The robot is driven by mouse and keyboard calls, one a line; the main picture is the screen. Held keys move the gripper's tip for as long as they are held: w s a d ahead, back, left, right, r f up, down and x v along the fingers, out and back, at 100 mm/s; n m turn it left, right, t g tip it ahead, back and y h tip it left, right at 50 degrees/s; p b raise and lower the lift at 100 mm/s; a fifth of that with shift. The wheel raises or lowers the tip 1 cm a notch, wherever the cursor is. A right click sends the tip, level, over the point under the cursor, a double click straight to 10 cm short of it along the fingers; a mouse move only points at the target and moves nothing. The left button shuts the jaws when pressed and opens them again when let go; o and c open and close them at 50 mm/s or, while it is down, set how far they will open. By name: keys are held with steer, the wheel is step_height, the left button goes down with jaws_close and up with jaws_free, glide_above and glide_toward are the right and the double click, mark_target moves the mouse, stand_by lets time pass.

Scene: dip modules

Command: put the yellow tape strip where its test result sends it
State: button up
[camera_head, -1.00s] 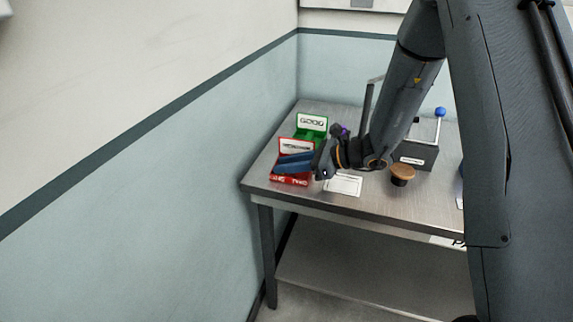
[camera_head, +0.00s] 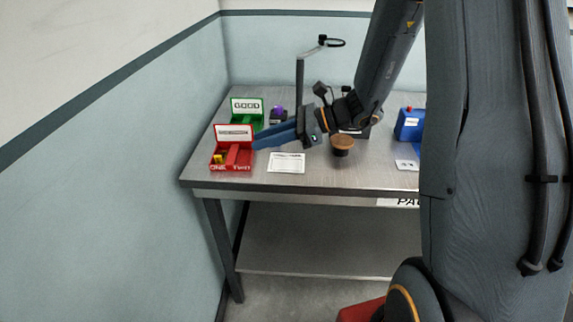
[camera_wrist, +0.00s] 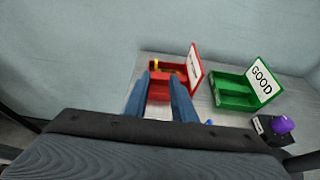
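A small yellow piece (camera_head: 219,158), which looks like the yellow tape strip, lies in the left compartment, marked ONE, of the red bin (camera_head: 240,168). The yellow also shows at the far end of the red bin in the wrist view (camera_wrist: 176,67). My gripper (camera_head: 258,138) has long blue fingers pointing left, with the tips at the red bin's right side. In the wrist view the fingers (camera_wrist: 162,80) stand apart with nothing visible between them. The green bin (camera_head: 258,122), signed GOOD, stands behind the red one. The red bin's sign is too blurred to read.
A white card (camera_head: 287,162) lies on the steel table (camera_head: 330,178). A brown round knob (camera_head: 342,142) stands right of it, and a blue box (camera_head: 408,124) is farther right. A dark box with a purple button (camera_head: 278,110) stands beside the green bin.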

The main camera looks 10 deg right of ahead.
steer(key=s+f+n+g+h, duration=0.2)
steer(key=s+n+g+h, duration=0.1)
steer(key=s+n, duration=0.3)
steer(key=s+f+n+g+h, duration=0.2)
steer(key=s+n, duration=0.1)
steer(key=s, duration=0.6)
steer(key=s+d+n+t+h, duration=0.1)
steer(key=s+d+n+h, duration=0.4)
steer(key=n, duration=0.7)
steer(key=shift+d+n+h, duration=0.4)
steer(key=shift+d+h, duration=1)
steer(key=shift+d, duration=0.75)
steer(key=shift+s+f, duration=0.1)
